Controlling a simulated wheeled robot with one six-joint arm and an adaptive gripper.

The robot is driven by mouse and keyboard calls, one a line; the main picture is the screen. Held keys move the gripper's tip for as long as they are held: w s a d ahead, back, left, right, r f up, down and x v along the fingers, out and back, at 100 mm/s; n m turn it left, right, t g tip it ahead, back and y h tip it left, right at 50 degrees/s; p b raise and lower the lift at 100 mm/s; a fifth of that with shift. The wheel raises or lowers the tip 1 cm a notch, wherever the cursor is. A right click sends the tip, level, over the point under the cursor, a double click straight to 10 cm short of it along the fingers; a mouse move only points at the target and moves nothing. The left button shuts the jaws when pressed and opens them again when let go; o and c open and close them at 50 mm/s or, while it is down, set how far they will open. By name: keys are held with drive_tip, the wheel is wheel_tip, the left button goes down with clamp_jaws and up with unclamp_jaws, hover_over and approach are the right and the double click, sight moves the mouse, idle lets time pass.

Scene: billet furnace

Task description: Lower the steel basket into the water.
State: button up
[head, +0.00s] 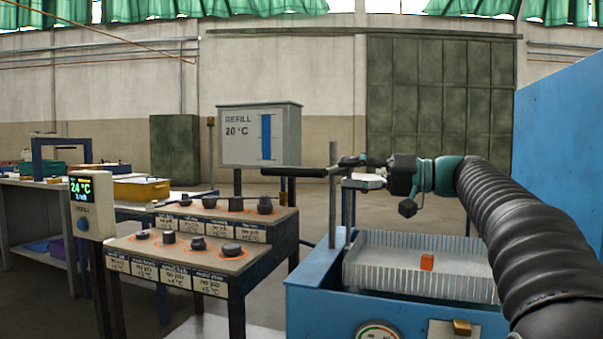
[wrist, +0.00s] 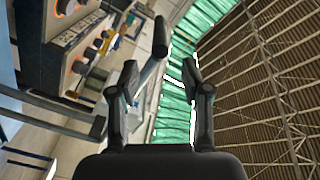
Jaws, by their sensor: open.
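The steel basket (head: 372,272), with a pale wire wall, sits at the top of the blue tank (head: 312,290); an orange block (head: 427,262) lies inside it. No water surface shows. A grey post (head: 333,215) rises at the tank's left side, and a black-gripped lever (head: 295,172) reaches left near its top. My gripper (head: 347,172) is level, pointing left beside the post, above the basket's left end. In the wrist view my gripper (wrist: 159,74) is open, and the lever's black grip (wrist: 160,38) shows beyond the fingertips, between them. I cannot tell whether they touch.
A stepped rack (head: 180,255) with dark parts and labels stands left of the tank. A temperature display (head: 92,205) reads 24 °C. A REFILL panel (head: 260,135) stands behind. A blue wall (head: 560,140) is at right. A dial gauge (head: 377,332) is on the tank front.

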sight(302, 172)
drive_tip(key=p+x, duration=0.1)
drive_tip(key=x, duration=0.9)
drive_tip(key=shift+w+a+f, duration=0.1)
drive_tip(key=shift+w+a, duration=0.05)
drive_tip(key=shift+a, duration=0.25)
clamp_jaws()
